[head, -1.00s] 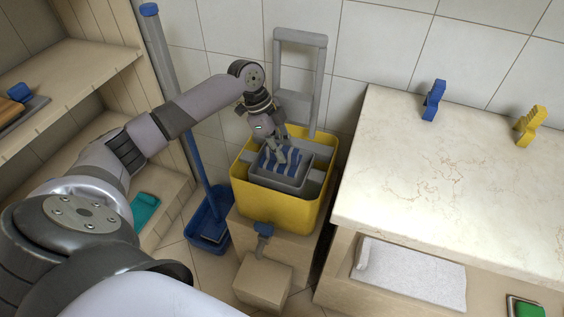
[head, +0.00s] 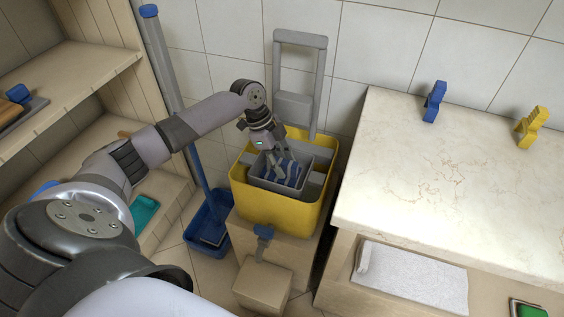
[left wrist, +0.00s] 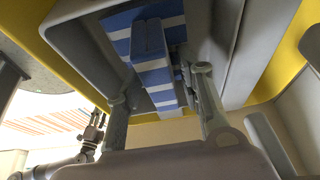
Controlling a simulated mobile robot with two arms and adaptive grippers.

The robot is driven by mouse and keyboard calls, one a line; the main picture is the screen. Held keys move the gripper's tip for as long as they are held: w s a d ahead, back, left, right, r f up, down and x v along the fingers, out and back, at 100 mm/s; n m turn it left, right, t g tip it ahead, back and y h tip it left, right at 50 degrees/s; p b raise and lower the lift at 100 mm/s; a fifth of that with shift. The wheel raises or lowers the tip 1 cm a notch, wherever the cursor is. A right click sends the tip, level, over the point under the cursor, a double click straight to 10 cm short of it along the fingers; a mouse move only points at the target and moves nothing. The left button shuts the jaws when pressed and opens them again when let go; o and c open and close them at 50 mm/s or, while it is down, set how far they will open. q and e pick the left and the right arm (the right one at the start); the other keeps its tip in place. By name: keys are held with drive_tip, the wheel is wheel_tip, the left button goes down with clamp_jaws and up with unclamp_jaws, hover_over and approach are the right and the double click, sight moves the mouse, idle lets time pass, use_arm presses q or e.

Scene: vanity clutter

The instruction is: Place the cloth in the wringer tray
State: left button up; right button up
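The blue-and-white striped cloth (head: 292,174) lies in the grey wringer tray (head: 272,186), which sits in the top of the yellow bucket (head: 285,218). My left gripper (head: 277,160) reaches down into the tray at the cloth. In the left wrist view, the left gripper's fingers (left wrist: 160,95) stand wide apart, with a raised fold of the cloth (left wrist: 155,65) between them and a gap beside the left finger. The tray's wall (left wrist: 85,50) also shows there. A small, dark gripper-like part at the lower left of that view appears to be my right gripper (left wrist: 94,125); its fingers are too small to judge.
A grey upright handle frame (head: 318,90) rises behind the bucket. A blue mop or dustpan handle (head: 165,75) leans at the left. A marble counter (head: 440,190) stands close on the right, with blue and yellow pegs. Wooden shelves (head: 80,65) are at the left.

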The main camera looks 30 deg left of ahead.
use_arm(q)
drive_tip(key=shift+o, duration=0.3)
drive_tip(key=shift+r, duration=0.25)
drive_tip(key=p+v, duration=0.2)
drive_tip(key=v, duration=0.9)
drive_tip(key=shift+a+r, duration=0.3)
use_arm(e)
wheel_tip(320, 180, down, 6)
drive_tip(key=s, duration=0.2)
